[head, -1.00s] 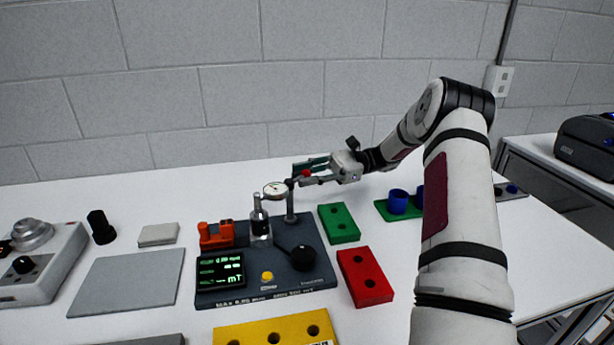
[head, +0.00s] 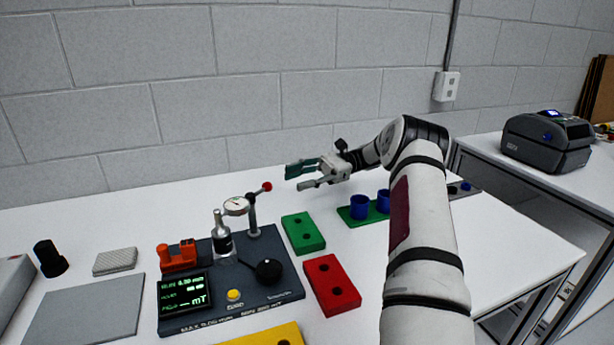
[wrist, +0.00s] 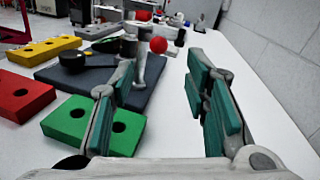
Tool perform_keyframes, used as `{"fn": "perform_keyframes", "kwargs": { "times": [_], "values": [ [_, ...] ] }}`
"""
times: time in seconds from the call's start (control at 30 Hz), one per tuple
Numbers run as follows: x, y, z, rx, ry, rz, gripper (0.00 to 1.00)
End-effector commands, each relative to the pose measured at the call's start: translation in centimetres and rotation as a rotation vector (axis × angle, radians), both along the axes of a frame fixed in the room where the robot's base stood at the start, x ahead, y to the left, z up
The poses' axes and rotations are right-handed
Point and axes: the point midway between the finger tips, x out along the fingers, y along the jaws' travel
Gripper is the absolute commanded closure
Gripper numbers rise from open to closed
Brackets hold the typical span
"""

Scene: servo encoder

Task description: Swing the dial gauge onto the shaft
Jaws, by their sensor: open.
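The dial gauge (head: 237,206) has a round white face and sits on an arm from a grey post (head: 253,216) on the dark test base. A lever with a red ball (head: 267,187) sticks out to the upper right of the post. The silver and black servo unit with its upright shaft (head: 222,237) stands just left of the gauge; I cannot tell whether the gauge touches the shaft. My gripper (head: 298,178) is open and empty, right of the red ball and apart from it. In the wrist view the red ball (wrist: 158,44) shows beyond the green-padded fingers (wrist: 161,75).
The dark base carries a lit display (head: 185,293), a yellow button (head: 234,295), a black knob (head: 268,270) and an orange fixture (head: 178,256). Green (head: 303,233) and red (head: 332,284) blocks lie right of it. Blue cups (head: 360,207) stand behind. The table behind the base is clear.

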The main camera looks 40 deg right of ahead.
Motion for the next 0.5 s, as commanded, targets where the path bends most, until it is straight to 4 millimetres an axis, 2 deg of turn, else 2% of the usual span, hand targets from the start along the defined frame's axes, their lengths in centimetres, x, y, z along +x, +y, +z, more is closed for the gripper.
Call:
{"fn": "perform_keyframes", "kwargs": {
  "times": [0.2,0.5],
  "values": [
    [-0.3,-1.9,0.0,0.001,-0.003,-0.003,0.58],
    [-0.3,-2.2,0.0,0.0,-0.001,-0.002,0.58]
  ]
}}
